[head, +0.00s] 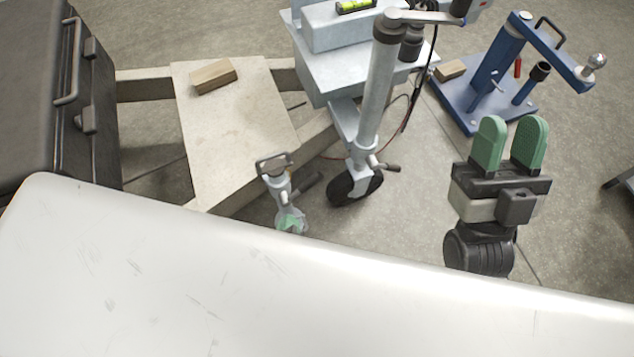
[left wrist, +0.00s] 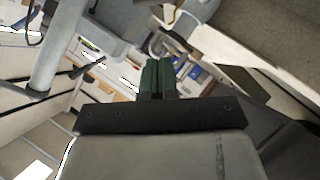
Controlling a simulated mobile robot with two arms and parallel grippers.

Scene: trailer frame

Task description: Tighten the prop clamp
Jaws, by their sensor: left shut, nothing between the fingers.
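A grey metal prop (head: 279,186) with a loop handle on top stands beside the trailer frame. A dark lever (head: 311,185) sticks out at its right side, apparently part of the prop clamp. A green patch at the prop's lower end looks like my left fingertips (head: 290,224); the rest of that gripper is hidden in the head view. In the left wrist view my left gripper (left wrist: 157,66) is shut and empty, and a loop handle (left wrist: 164,42) shows just beyond its tips. Contact cannot be told. My right gripper (head: 512,125) is open and empty, far to the right.
The jockey wheel post (head: 375,95) stands close right of the prop, with a side lever (head: 386,167). A board with a wooden block (head: 214,76) lies left. A black case (head: 85,120) is far left. A blue hitch stand (head: 492,75) is behind my right gripper.

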